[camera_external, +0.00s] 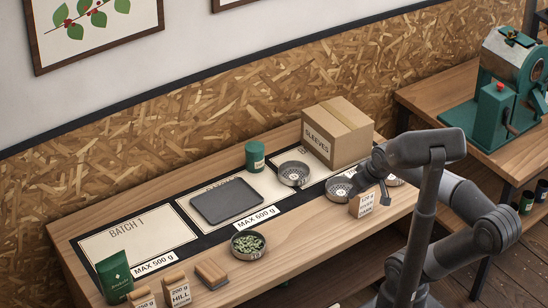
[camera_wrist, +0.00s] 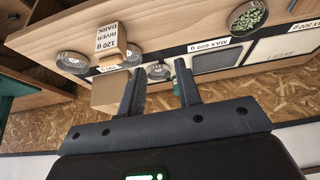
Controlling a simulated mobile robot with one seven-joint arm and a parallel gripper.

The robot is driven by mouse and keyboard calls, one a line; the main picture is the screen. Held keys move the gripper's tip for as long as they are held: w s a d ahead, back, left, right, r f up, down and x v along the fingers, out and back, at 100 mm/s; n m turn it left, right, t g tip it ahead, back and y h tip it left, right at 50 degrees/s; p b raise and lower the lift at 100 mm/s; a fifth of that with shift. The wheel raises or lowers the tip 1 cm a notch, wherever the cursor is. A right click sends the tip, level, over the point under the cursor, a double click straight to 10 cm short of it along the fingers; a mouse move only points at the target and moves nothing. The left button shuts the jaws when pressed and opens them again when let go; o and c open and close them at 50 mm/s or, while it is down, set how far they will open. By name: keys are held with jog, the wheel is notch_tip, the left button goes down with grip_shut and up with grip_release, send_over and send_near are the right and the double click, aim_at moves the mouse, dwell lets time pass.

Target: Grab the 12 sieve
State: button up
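Several round grey sieve-like dishes sit on the bench. One (camera_external: 294,173) stands left of the cardboard box, a second (camera_external: 339,188) lies in front of the box, and a third (camera_external: 394,181) is partly hidden behind my arm. The wrist view, upside down, shows three such dishes: one at left (camera_wrist: 72,62), one beside the paper block (camera_wrist: 134,54), one beyond the fingertips (camera_wrist: 158,72). I cannot read a 12 on any. My gripper (camera_wrist: 159,67) is open and empty; in the external view it hangs above the bench's right part (camera_external: 384,194).
A paper-labelled block (camera_external: 362,205) stands close to my gripper. A cardboard box (camera_external: 338,131), green tin (camera_external: 254,156), dark tray (camera_external: 227,200) and dish of green beans (camera_external: 248,245) share the bench. The batch 1 mat (camera_external: 137,243) is bare.

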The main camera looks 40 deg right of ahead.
jog(key=w+d+f+n+g, duration=0.2)
jog(key=w+d+g, duration=0.15)
jog(key=w, duration=0.75)
jog(key=n+g, duration=0.2)
jog(key=n, duration=0.1)
send_near(336, 193)
jog(key=s+a, duration=0.2)
jog(key=s, duration=0.1)
jog(key=shift+a+f, duration=0.15)
jog(key=shift+f, duration=0.25)
jog(key=f, duration=0.5)
jog(key=shift+s+a+f, duration=0.1)
jog(key=shift+a+f, duration=0.2)
jog(key=shift+a, duration=0.05)
grip_shut()
